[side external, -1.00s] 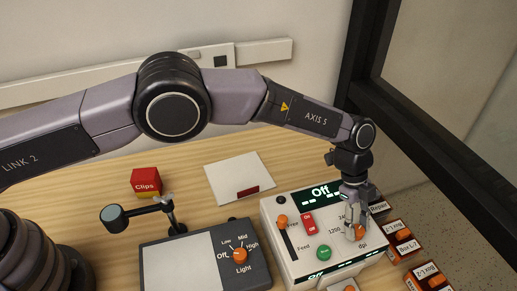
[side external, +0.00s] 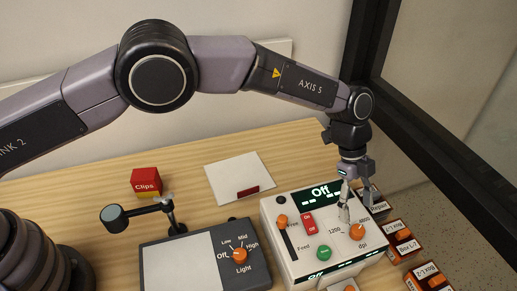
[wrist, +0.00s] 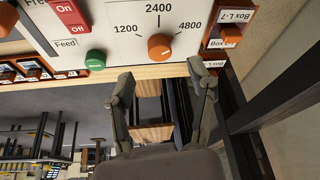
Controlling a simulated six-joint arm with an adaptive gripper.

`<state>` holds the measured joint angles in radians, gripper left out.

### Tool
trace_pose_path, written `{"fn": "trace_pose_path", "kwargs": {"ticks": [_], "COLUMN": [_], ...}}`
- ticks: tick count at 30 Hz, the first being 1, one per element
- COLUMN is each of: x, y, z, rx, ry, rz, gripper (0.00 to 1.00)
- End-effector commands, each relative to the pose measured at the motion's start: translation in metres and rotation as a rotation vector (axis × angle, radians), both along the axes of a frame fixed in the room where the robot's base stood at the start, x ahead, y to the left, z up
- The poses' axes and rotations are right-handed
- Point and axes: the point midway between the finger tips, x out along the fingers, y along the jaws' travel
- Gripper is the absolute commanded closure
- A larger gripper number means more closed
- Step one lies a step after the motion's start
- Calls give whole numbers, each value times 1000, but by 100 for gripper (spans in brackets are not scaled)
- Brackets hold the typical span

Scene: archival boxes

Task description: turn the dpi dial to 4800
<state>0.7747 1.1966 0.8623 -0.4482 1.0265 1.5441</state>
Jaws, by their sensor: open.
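The orange dpi dial (side external: 357,231) is on the sloped white front panel of the scanner (side external: 288,268). In the wrist view the dial (wrist: 160,46) sits under the marks 1200 at left, 2400 at top and 4800 at right. I cannot tell for sure which mark its pointer faces. My gripper (side external: 359,208) is open and empty, above the panel and apart from the dial. In the wrist view its fingers (wrist: 160,78) are spread below the dial. In the side view it hides part of the dial's scale.
Labelled boxes (side external: 404,236) stand at right. A light box with its own orange dial (side external: 240,255) is at left.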

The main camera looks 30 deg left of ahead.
Motion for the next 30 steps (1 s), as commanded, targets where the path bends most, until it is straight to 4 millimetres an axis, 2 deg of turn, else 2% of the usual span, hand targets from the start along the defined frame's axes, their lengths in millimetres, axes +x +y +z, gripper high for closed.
{"fn": "trace_pose_path", "kwargs": {"ticks": [3, 10, 25, 28, 30], "x": [6, 13, 16, 26, 34], "y": [9, 21, 28, 47, 73], "z": [27, 59, 72, 98, 128], "rx": [-2, 1, 3, 10, 22], "ry": [-2, -1, -1, -8, -14], "rz": [1, 0, 16, 93, 191], "gripper": [44, 44, 44, 44, 44]}}
